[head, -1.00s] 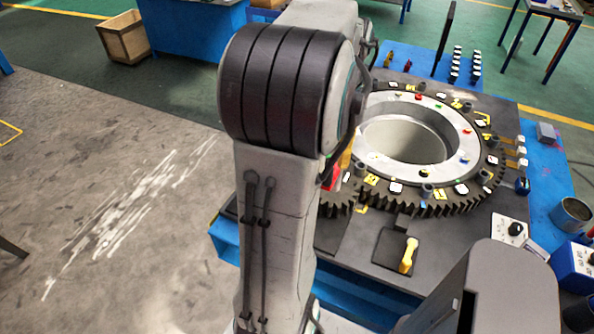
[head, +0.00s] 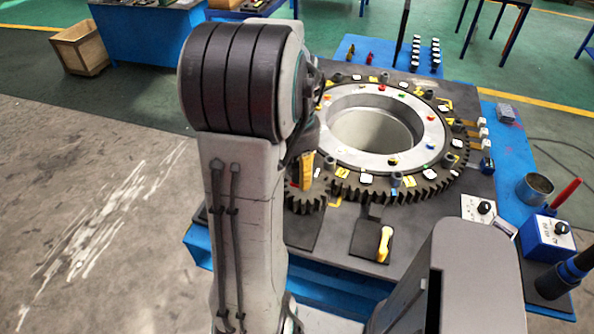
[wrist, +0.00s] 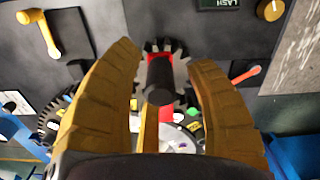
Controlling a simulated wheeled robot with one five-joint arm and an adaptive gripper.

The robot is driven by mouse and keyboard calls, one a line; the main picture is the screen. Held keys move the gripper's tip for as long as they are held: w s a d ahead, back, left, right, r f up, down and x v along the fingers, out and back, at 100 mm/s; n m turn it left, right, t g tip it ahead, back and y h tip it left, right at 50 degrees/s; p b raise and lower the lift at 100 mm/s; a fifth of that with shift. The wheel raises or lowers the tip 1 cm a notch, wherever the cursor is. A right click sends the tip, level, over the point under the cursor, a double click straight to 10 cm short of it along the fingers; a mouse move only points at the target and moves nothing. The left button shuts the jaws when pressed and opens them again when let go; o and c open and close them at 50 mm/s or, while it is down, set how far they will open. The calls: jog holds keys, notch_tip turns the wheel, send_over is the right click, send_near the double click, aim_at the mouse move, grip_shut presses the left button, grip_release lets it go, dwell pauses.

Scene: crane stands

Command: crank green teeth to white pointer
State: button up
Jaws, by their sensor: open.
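The large dark ring gear (head: 426,190) lies flat on the stand, with coloured marks and white tabs around it. A small pinion gear (head: 304,200) meshes at its near left, partly behind my arm. In the wrist view the pinion (wrist: 178,52) carries a red crank arm (wrist: 178,116) with a black crank handle (wrist: 160,79). My gripper (wrist: 166,57) is open, one orange finger on each side of the black handle; contact cannot be told. It also shows in the head view (head: 305,172). I cannot pick out the green teeth or the white pointer with certainty.
A yellow lever (head: 385,243) stands on a dark plate in front of the ring. A white knob box (head: 478,208), a blue knob box (head: 548,238) and a metal cup (head: 535,188) stand at the right. The floor at the left is open.

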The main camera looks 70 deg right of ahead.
jog(key=shift+f, duration=0.2)
grip_shut()
dwell(0.5)
